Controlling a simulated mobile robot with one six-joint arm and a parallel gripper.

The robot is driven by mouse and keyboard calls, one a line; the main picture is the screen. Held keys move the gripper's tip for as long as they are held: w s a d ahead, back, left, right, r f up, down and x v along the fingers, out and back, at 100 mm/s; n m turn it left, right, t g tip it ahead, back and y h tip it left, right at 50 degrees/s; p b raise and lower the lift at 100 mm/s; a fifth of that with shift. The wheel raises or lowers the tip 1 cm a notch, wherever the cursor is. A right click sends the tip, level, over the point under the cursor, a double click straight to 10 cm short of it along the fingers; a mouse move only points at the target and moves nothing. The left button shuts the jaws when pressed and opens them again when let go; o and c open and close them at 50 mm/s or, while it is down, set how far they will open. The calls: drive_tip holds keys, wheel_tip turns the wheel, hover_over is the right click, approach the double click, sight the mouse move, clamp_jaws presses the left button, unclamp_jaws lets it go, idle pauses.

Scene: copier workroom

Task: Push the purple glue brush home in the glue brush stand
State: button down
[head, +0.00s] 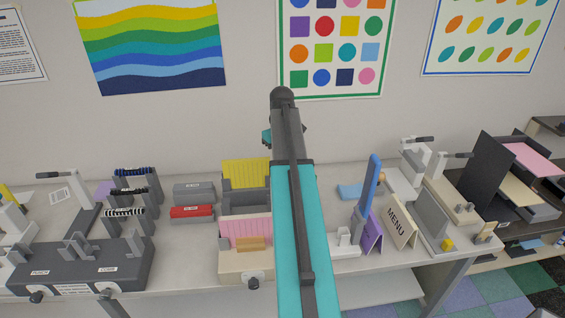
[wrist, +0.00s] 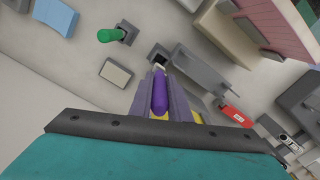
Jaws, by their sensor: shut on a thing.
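The purple glue brush (wrist: 160,92) is between the fingers of my gripper (wrist: 162,98) in the wrist view. My gripper is shut on it. The brush's far, pale end points at a small dark grey socket (wrist: 158,53), which looks like part of the glue brush stand. Whether the tip is inside the socket or just short of it, I cannot tell. A green handle (wrist: 110,35) rises from a similar dark socket to the left. In the head view my own arm hides the gripper and the brush.
A red-faced block (wrist: 236,116) and a long grey piece lie right of the brush. A pale-topped block (wrist: 116,72) sits left.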

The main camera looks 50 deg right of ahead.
drive_tip(key=shift+f+b, duration=0.65)
drive_tip(key=shift+f, duration=1.4)
drive_tip(key=shift+p, duration=0.65)
idle(1.1)
drive_tip(key=shift+f+b, duration=1.35)
drive_tip(key=shift+f, duration=1.9)
idle(0.9)
